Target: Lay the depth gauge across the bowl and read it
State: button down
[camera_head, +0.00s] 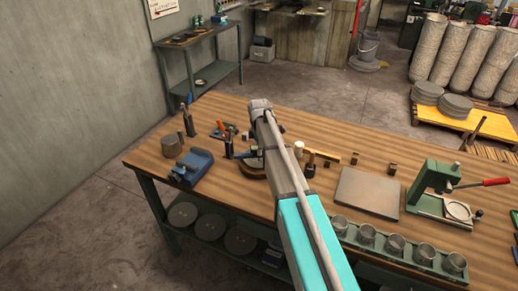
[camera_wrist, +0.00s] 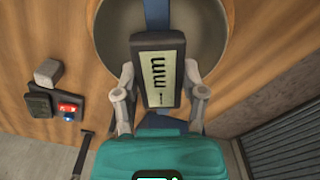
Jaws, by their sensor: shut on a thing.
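The depth gauge (camera_wrist: 158,70) shows in the wrist view as a dark head with a pale display and a blue beam behind it. The display carries "mm"; I cannot make out a number. My gripper (camera_wrist: 158,95) is shut on the sides of the gauge head. The round, grey-brown bowl (camera_wrist: 115,30) is at the top of the wrist view, cut off by the frame edge. The gauge lies over its near rim in the picture; I cannot tell whether it touches. In the head view my arm hides the gauge and my fingertips.
The wooden workbench (camera_head: 320,130) holds a blue vise (camera_head: 190,168) at left, a flat grey slab (camera_head: 368,193) and a green press (camera_head: 435,185) with a red handle at right. Several metal cups (camera_head: 395,244) line the front. A small box with a red part (camera_wrist: 68,107) lies left of my gripper.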

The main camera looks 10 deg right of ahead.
jog(key=shift+c, duration=0.4)
grip_release()
jog(key=shift+r, duration=0.2)
notch_tip(320, 180, up, 9)
jog(key=p, duration=0.9)
jog(key=s+r+p, duration=0.3)
jog(key=s+p, duration=0.1)
jog(key=s, duration=1)
jog(key=shift+r, duration=0.3)
jog(key=shift+f, duration=0.1)
jog(key=s+f+m+b, duration=0.3)
jog(key=s+m, duration=0.4)
jog(key=m, duration=0.1)
jog(key=s+f+m+b, duration=0.4)
jog(key=s+m, duration=0.4)
jog(key=shift+a+f+m+b, duration=0.15)
jog(key=shift+a+m+b, duration=0.15)
jog(key=shift+m, duration=0.1)
